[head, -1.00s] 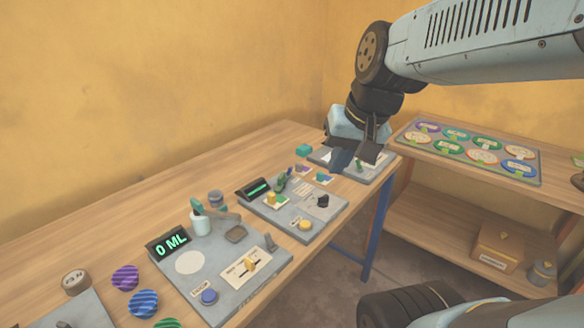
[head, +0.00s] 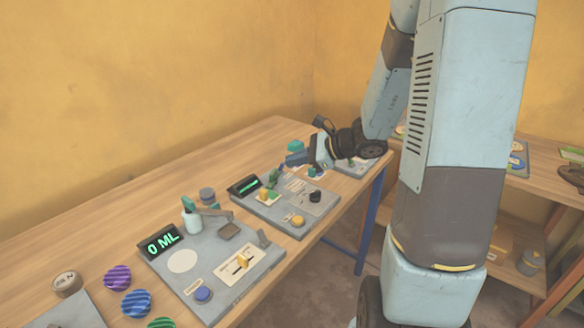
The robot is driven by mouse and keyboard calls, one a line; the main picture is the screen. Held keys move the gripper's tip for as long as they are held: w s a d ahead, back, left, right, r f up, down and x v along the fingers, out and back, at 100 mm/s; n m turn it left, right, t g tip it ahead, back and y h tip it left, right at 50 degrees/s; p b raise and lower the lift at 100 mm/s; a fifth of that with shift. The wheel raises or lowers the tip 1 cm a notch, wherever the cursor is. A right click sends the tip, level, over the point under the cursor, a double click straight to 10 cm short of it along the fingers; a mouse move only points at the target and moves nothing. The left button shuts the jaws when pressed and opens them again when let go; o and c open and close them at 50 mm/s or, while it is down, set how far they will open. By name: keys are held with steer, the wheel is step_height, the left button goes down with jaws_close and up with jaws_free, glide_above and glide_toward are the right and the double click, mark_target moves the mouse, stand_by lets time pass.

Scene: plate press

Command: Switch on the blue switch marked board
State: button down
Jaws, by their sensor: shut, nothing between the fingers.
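My gripper (head: 296,159) is shut and empty over the far part of the workbench, between the middle panel and the far grey panel (head: 356,170). Its fingers point left. A teal block (head: 295,145) shows just behind it. I cannot pick out a blue switch marked board; the far labels are too small to read, and my gripper and wrist cover part of that area. A round blue button (head: 203,294) sits on the near panel, but its label is not clearly legible.
The middle panel (head: 270,210) carries a yellow button (head: 297,220) and a black knob (head: 315,196). Striped discs (head: 117,278) lie at the front left. The bench's back left is clear.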

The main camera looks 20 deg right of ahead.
mark_target(281, 167)
steer(key=w+d+f+m+t, duration=0.1)
steer(key=w+d+f+m, duration=0.1)
steer(key=m, duration=0.1)
steer(key=w+d+f+m+t+h, duration=0.1)
steer(key=w+d+f+m+t, duration=0.1)
steer(key=d+f+m, duration=0.1)
steer(key=w+d+f+m+t+h, duration=0.1)
steer(key=w+d+f+m, duration=0.1)
steer(key=d+f, duration=0.1)
steer(key=shift+d+m+t, duration=0.25)
steer(key=shift+m+t, duration=0.05)
steer(key=shift+m, duration=0.1)
steer(key=shift+w, duration=0.1)
steer(key=x, duration=1)
steer(key=shift+f, duration=0.15)
steer(key=shift+d, duration=0.2)
